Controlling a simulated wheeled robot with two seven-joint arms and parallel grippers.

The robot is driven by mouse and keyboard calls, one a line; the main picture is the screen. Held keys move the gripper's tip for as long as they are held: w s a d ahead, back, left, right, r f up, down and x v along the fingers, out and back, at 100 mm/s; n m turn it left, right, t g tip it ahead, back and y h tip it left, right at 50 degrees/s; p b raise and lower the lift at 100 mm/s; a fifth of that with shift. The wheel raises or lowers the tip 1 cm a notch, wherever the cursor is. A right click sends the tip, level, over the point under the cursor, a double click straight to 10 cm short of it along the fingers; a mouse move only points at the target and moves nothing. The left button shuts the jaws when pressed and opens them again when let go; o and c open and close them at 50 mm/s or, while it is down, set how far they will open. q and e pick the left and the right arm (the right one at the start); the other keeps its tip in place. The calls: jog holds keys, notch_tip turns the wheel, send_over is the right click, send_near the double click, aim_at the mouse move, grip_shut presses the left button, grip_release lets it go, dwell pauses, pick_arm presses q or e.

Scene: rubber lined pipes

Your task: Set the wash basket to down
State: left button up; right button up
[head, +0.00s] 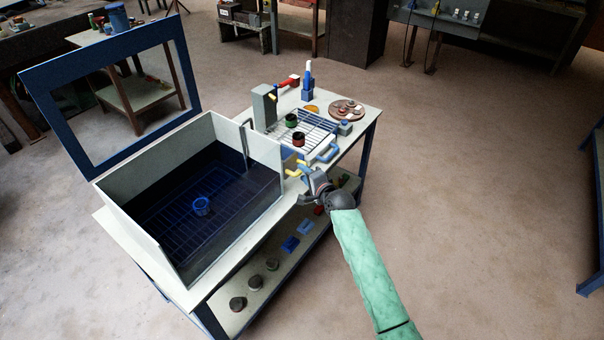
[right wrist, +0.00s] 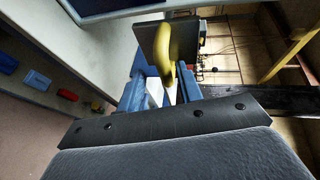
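The wash tank is a pale open box (head: 262,203) with dark blue liquid or floor inside. A yellow handle (head: 293,172) sticks out at the tank's right corner. My right gripper (head: 307,178) is beside this handle. In the right wrist view, the yellow handle (right wrist: 168,62) lies in front of and between my blue fingers, with a gap still visible between them. Whether they touch it is unclear. My left gripper is not in view.
A blue-framed lid (head: 110,40) stands open behind the tank. To the right are a wire rack (head: 312,128) with red and green cups, a blue handle (head: 330,153) close to my gripper, and a round tray (head: 347,108). The floor to the right is clear.

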pick_arm(q)
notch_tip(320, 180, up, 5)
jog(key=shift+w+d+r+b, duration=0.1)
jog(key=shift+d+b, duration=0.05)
jog(key=shift+b, duration=0.3)
pick_arm(e)
jog(key=v, duration=0.5)
jog(key=shift+s+d, duration=0.1)
jog(key=shift+s, duration=0.05)
jog(key=s+d+f+n+g+h, duration=0.25)
jog(key=s+d+f+n, duration=0.2)
jog(key=s, duration=0.45)
jog(key=s+d+f+n+g+h, duration=0.2)
jog(key=s+d+f+n+g, duration=0.15)
jog(key=s+f, duration=0.4)
jog(key=s+d+f+n+g+h, duration=0.3)
jog(key=s+f+n, duration=0.15)
jog(key=s, duration=0.65)
jog(key=s+f+g, duration=0.1)
jog(key=s+f, duration=0.3)
jog(key=s, duration=0.5)
jog(key=s+f+g, duration=0.2)
jog(key=s+f, duration=0.2)
jog(key=s, duration=0.5)
jog(key=shift+s+d, duration=0.15)
jog(key=shift+d, duration=0.3)
